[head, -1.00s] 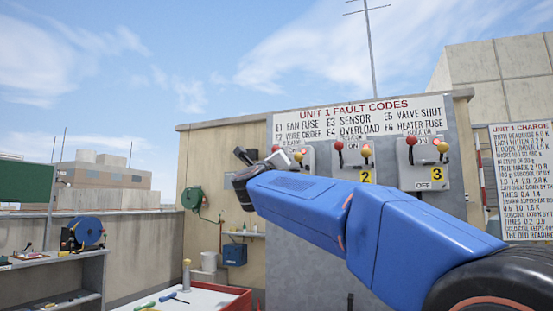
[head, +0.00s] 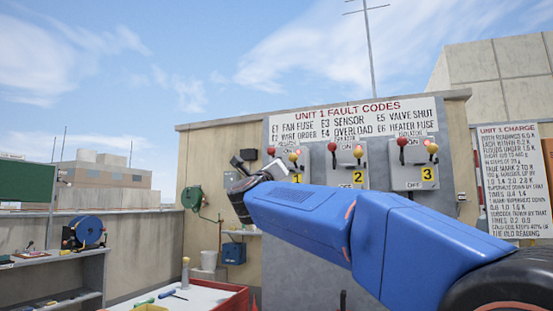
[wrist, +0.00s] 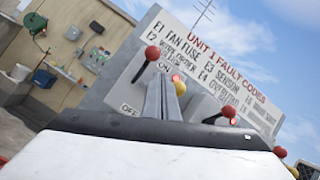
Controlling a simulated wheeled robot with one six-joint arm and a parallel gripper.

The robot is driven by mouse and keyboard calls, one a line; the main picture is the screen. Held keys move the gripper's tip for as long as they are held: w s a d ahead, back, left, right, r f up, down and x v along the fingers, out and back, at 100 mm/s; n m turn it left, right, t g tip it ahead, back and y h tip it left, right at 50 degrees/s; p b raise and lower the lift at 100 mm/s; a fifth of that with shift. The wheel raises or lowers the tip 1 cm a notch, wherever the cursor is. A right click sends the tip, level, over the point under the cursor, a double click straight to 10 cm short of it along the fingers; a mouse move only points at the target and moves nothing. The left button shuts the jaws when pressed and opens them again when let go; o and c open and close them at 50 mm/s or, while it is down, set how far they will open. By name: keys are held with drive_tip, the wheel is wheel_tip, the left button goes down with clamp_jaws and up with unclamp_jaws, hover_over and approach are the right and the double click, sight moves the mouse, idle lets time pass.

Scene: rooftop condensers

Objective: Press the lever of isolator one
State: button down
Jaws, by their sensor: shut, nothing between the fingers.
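Isolator one (head: 283,166) is a grey box at the left end of the row on the grey panel, with a yellow "1" label. Its red knob (head: 271,152) stands high near the ON mark, and a yellow knob (head: 293,157) sits to its right. In the wrist view my shut, empty fingers (wrist: 161,98) point up toward the red knob (wrist: 153,52) and overlap the box. I cannot tell whether they touch it.
Isolators two (head: 344,168) and three (head: 409,176) stand to the right with similar knobs. A fault code sign (head: 352,120) is above. A green hose reel (head: 193,197) and a blue box (head: 234,253) are at left. A red-edged bench (head: 238,300) is below.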

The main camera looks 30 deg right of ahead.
drive_tip(key=s+a+r, duration=0.1)
drive_tip(key=s+a, duration=0.4)
drive_tip(key=a, duration=0.1)
drive_tip(key=shift+s, duration=0.4)
drive_tip(key=a+f+n+t+y, duration=0.5)
drive_tip(key=a+f+n+y, duration=0.65)
drive_tip(key=n, duration=0.65)
drive_tip(key=s+a+f+n+g+y, duration=0.1)
drive_tip(key=s+f+n+g+y, duration=0.25)
drive_tip(key=f, duration=0.55)
drive_tip(key=a+f+n+g+y, duration=0.2)
drive_tip(key=f+n+y, duration=0.2)
drive_tip(key=f+n, duration=0.4)
drive_tip(key=s+d+f+n+g, duration=0.1)
drive_tip(key=s+f+n+g, duration=0.2)
drive_tip(key=s+f, duration=0.5)
drive_tip(key=s+d+f+n+g+h, duration=0.1)
drive_tip(key=s+d+f+n+g, duration=0.1)
drive_tip(key=s+f, duration=0.7)
drive_tip(key=s+d+f+n+g+h, duration=0.1)
drive_tip(key=s+f+n+g, duration=0.3)
drive_tip(key=f, duration=1.4)
drive_tip(key=s+d+g, duration=0.1)
drive_tip(key=s+g, duration=0.1)
drive_tip(key=s, duration=0.2)
drive_tip(key=shift+s, duration=0.15)
